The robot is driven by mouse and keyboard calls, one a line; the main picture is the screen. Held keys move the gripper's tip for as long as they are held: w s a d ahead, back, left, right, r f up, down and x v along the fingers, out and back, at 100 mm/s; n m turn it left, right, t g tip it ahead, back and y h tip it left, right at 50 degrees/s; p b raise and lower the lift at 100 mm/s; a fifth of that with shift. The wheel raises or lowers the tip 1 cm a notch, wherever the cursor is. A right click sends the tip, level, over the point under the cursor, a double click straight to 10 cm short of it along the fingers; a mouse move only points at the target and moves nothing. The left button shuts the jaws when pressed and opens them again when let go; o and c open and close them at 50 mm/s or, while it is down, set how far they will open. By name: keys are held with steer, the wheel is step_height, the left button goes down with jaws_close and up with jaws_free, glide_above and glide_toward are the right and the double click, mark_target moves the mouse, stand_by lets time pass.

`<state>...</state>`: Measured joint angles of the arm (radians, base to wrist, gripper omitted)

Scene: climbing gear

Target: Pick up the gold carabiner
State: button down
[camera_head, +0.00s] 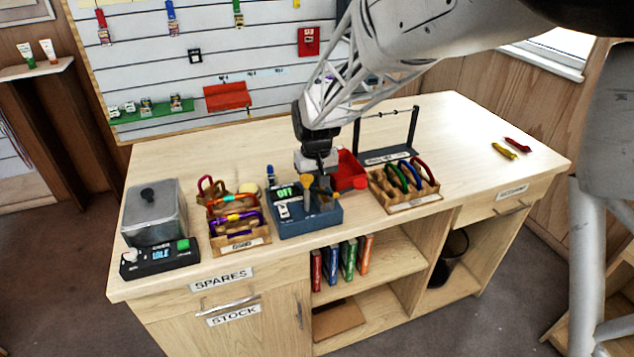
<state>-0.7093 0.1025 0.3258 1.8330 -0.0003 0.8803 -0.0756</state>
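A gold-yellow, elongated piece (504,151) lies flat on the right of the worktop, beside a red one (517,144); it may be the gold carabiner, but it is too small to be sure. Another gold-coloured item (309,188) stands upright in the blue box (312,224) at the front middle; I cannot tell what it is. My gripper (322,178) points down over this box, close to that upright item. Its fingers are dark and small, so I cannot tell whether they are open or touch anything.
A red bin (347,171) stands behind my gripper. Another carabiner rack (408,203) and a dark frame (414,130) are to the right. The worktop's right part is mostly clear.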

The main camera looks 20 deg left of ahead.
steer(key=shift+r, duration=0.15)
step_height(320, 180, up, 10)
steer(key=shift+f, duration=0.1)
stand_by(0.6)
steer(key=c, duration=1.8)
jaws_free()
jaws_close()
